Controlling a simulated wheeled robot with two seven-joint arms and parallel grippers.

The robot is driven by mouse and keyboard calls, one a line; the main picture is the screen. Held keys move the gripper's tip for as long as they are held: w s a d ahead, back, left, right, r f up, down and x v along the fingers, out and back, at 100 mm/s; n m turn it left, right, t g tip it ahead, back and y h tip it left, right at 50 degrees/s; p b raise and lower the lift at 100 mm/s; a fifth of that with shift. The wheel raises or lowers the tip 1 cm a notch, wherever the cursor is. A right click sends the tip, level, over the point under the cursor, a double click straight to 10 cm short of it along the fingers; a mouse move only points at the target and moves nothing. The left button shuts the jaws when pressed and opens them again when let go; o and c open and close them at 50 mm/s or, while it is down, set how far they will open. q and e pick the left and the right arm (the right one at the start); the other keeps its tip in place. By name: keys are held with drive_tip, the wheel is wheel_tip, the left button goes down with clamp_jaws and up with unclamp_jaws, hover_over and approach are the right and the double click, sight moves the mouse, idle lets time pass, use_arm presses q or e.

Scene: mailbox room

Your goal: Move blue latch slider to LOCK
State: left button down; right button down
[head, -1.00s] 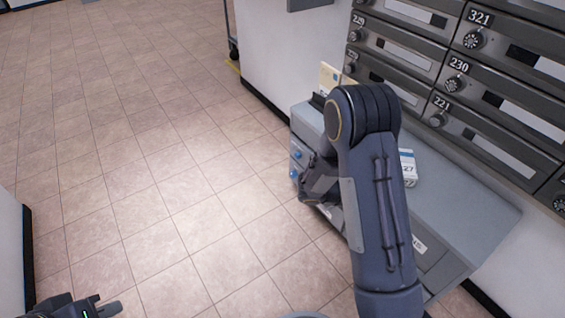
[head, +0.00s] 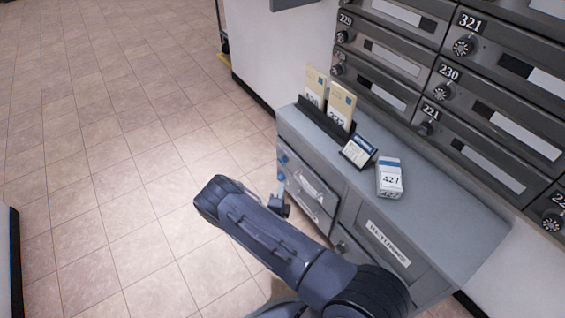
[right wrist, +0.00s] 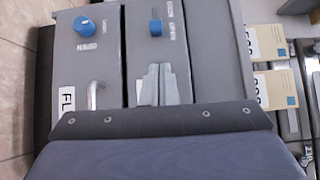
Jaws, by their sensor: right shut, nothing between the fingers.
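The blue latch slider (right wrist: 156,26) is a small block on the upper grey drawer front in the right wrist view, where it stands beyond my fingertips. In the head view it is a small blue spot (head: 283,158) on the cabinet's left-hand front. Lettering beside it is too blurred to read. My right gripper (right wrist: 158,70) is shut and empty, its fingers pointing toward the slider with a visible gap in the picture. In the head view the right gripper (head: 281,192) is beside the drawer fronts, partly behind my arm. My left gripper is not in view.
A round blue knob (right wrist: 83,24) is on the adjacent lower drawer front, near a metal handle (right wrist: 95,94). The grey cabinet (head: 450,215) carries a file rack, a calculator-like item (head: 358,151) and a box marked 427 (head: 390,178). Mailboxes (head: 400,55) stand behind. Floor at left is clear.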

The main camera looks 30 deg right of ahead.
drive_tip(key=shift+w+a+f+n, duration=0.15)
drive_tip(key=shift+n, duration=0.15)
drive_tip(key=b, duration=0.3)
approach(287, 160)
drive_tip(key=x, duration=0.4)
drive_tip(key=shift+w+d+f, duration=0.15)
drive_tip(key=shift+d+f, duration=0.05)
drive_tip(key=shift+d, duration=0.1)
drive_tip(key=shift+w+d+r+b, duration=0.1)
drive_tip(key=shift+w+d+b, duration=0.3)
drive_tip(key=shift+w, duration=0.1)
